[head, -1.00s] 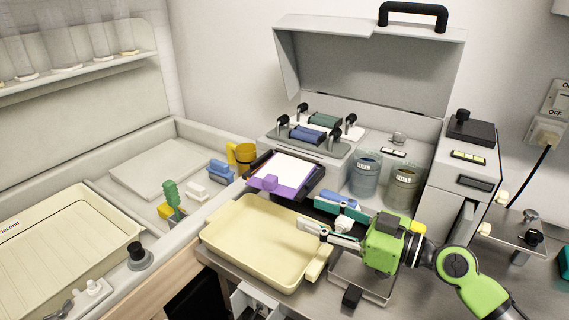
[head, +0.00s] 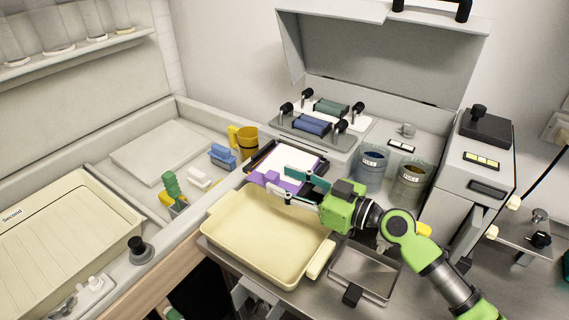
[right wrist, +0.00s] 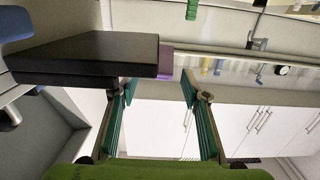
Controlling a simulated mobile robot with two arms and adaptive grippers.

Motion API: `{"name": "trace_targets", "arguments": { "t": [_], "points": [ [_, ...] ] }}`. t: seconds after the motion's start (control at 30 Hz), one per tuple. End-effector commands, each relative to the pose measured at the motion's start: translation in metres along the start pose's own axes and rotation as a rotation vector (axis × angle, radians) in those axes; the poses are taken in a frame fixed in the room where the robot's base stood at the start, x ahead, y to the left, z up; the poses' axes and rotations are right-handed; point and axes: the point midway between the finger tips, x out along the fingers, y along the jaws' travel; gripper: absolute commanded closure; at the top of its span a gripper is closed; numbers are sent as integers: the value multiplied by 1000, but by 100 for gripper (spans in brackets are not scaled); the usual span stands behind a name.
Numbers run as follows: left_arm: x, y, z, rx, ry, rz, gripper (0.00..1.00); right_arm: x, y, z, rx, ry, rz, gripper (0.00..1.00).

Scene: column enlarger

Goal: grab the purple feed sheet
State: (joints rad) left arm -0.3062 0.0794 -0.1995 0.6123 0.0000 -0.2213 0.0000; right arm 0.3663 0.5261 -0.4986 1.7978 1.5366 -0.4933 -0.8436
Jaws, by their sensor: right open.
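The purple feed sheet (head: 258,178) lies in a black tray (head: 252,162), with a white sheet (head: 292,160) on top of most of it. Its purple front edge and tab stick out at the tray's front. My right gripper (head: 280,183) is open and empty at this front edge, and its fingers partly cover the purple. In the right wrist view the open fingers (right wrist: 159,88) point towards a small purple piece (right wrist: 166,62) beside the black tray (right wrist: 85,55). I cannot tell whether they touch it. My left gripper is not in view.
A cream tray (head: 225,232) lies just below my right gripper. Two beakers (head: 371,170) and a grey machine (head: 480,160) stand to the right. Rollers (head: 310,124) are behind the black tray.

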Motion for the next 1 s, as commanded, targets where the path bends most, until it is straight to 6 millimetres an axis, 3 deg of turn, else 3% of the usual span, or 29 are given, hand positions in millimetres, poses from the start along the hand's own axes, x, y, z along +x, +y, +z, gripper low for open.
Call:
{"name": "trace_targets", "arguments": {
  "t": [0.2, 0.4, 0.63, 0.8, 1.0],
  "points": [
    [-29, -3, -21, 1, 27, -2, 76, 29, -2, -11, 4, 2, -2, 58],
    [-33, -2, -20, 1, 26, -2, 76, 48, -1, -5, 1, 1, 0, 58],
    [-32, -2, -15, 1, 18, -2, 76, 49, -2, -4, 0, 1, -1, 58],
    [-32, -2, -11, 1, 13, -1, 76, 48, -2, -4, 0, 1, -1, 100],
    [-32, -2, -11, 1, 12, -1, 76, 48, -2, -4, 0, 1, -1, 100]
  ]
}}
